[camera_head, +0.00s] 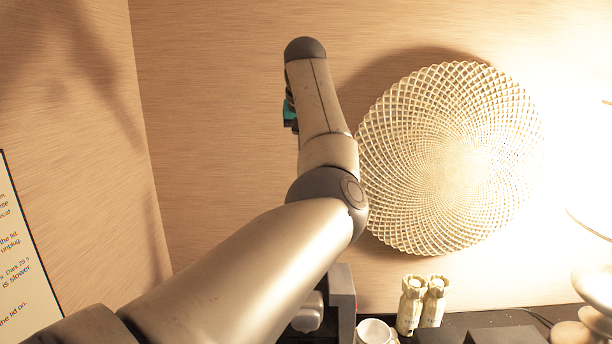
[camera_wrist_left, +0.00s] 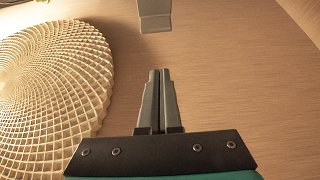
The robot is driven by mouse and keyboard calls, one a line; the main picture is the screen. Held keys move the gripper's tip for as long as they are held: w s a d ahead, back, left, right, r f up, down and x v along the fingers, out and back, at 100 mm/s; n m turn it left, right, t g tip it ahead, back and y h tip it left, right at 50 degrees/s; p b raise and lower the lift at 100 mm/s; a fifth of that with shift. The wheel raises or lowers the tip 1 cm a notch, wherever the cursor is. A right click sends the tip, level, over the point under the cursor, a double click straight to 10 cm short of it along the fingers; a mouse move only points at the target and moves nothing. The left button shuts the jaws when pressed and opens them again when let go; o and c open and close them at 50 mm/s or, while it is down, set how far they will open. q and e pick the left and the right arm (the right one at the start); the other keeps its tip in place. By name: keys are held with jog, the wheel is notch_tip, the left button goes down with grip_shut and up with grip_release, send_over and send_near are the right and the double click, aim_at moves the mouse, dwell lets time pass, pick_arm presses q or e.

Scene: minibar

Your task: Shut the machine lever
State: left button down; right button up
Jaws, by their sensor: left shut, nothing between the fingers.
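My left gripper (camera_wrist_left: 159,75) is shut and empty in the left wrist view, its two fingers side by side. In the head view my left arm rises across the middle and hides the fingers; only a teal part of the hand shows. A grey piece with a flared end (camera_wrist_left: 154,15) shows beyond the fingertips, apart from them; it may be the machine lever, but I cannot tell for sure. In the head view a grey machine (camera_head: 342,298) stands at the bottom centre, partly hidden by my arm. Its lever cannot be made out there. My right gripper is not in view.
A round woven plate (camera_head: 452,160) hangs on the wooden wall, right of my arm. A white cup (camera_head: 375,331) and two pale bottles (camera_head: 411,303) stand right of the machine. A lamp base (camera_head: 594,290) is at the far right. A printed sign (camera_head: 22,255) is at the left.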

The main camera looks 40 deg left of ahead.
pick_arm(q)
jog(key=shift+r, duration=0.1)
notch_tip(320, 180, down, 8)
jog(key=p, duration=0.3)
jog(key=shift+w+a, duration=0.2)
jog(key=shift+w, duration=0.05)
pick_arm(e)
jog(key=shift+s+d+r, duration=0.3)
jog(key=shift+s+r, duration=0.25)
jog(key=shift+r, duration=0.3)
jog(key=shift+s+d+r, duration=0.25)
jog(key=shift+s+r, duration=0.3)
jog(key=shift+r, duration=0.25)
pick_arm(q)
jog(key=shift+r, duration=0.1)
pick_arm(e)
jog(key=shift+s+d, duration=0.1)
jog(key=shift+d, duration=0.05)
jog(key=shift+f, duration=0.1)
